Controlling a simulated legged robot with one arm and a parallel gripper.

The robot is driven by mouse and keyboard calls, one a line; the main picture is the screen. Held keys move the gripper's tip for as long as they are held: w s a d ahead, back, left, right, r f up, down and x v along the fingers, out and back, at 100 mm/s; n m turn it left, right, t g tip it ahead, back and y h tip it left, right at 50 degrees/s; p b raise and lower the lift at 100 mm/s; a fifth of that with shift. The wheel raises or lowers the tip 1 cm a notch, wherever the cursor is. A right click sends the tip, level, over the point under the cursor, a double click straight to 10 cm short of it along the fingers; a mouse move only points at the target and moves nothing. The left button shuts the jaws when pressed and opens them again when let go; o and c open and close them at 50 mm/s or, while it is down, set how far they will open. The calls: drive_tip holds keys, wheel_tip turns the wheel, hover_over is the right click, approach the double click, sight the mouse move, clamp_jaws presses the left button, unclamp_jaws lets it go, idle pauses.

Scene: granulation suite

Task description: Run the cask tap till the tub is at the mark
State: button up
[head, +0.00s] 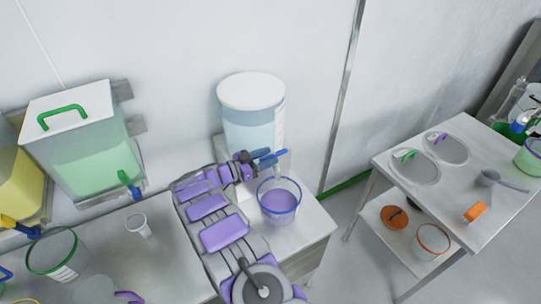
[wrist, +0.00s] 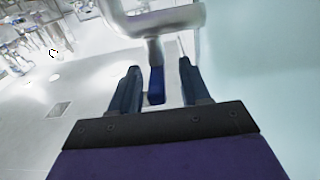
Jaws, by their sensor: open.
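The cask (head: 252,122) is a pale round vessel with a white lid, standing against the wall with light blue liquid inside. Its tap shows in the wrist view as a grey pipe (wrist: 165,22) with a blue lever (wrist: 156,84). My gripper (head: 270,156) is at the tap; in the wrist view its two dark fingers (wrist: 158,88) stand apart, one on each side of the blue lever. The tub (head: 279,204) is a clear round container with a blue rim, below the tap, with purple-looking contents. I cannot make out the mark or any stream.
A square tank (head: 78,140) of green liquid with a blue tap hangs on the wall at left. A small white cup (head: 138,225) and a green-rimmed tub (head: 57,254) are on the left bench. A separate table (head: 460,205) stands at right, across a floor gap.

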drive_tip(key=v, duration=1.5)
drive_tip(key=shift+a+f, duration=0.15)
drive_tip(key=shift+a, duration=0.15)
